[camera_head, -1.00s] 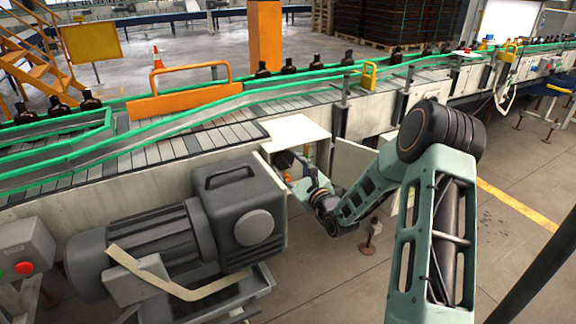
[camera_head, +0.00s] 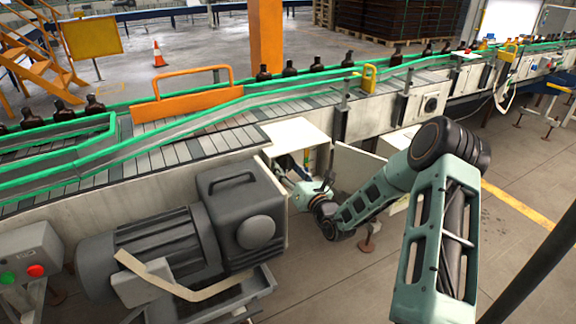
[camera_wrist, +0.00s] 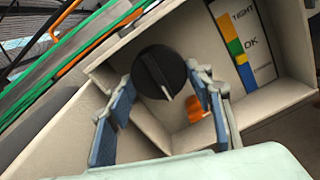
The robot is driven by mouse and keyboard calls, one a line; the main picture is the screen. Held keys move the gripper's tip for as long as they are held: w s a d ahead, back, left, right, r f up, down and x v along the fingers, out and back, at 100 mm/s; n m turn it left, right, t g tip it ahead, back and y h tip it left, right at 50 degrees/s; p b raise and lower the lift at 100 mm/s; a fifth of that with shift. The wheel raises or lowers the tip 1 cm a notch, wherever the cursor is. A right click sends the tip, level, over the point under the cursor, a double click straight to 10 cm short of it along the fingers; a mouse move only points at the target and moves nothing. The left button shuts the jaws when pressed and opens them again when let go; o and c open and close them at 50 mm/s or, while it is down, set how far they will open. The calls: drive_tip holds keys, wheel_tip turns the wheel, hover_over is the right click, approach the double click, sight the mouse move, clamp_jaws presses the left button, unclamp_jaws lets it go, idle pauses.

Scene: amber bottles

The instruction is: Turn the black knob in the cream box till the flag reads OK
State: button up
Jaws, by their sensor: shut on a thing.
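The black knob (camera_wrist: 160,72) sits inside the cream box (camera_wrist: 205,55), with a pale pointer line on its face aimed down and slightly right. My gripper (camera_wrist: 160,76) is shut on the knob, one blue-padded finger on each side. Right of the knob is a label (camera_wrist: 246,45) reading TIGHT at the top and OK in the middle; the lowest word is too small to read. Yellow, green and blue bands run beside the words. No separate flag marker can be made out. In the head view my gripper (camera_head: 306,186) reaches into the open cream box (camera_head: 297,134).
An orange part (camera_wrist: 195,113) shows partly behind the right finger. The box's open door (camera_head: 357,163) stands just right of my wrist. A grey motor (camera_head: 165,240) is close on the left. The conveyor (camera_head: 190,145) with amber bottles runs behind.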

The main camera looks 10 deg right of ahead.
drive_tip(key=shift+m+p, duration=1.2)
drive_tip(key=shift+m, duration=1.1)
drive_tip(key=o, duration=0.9)
drive_tip(key=shift+s, duration=0.1)
drive_tip(key=v, duration=1.2)
drive_tip(key=shift+r, duration=0.1)
drive_tip(key=shift+a+r, duration=0.1)
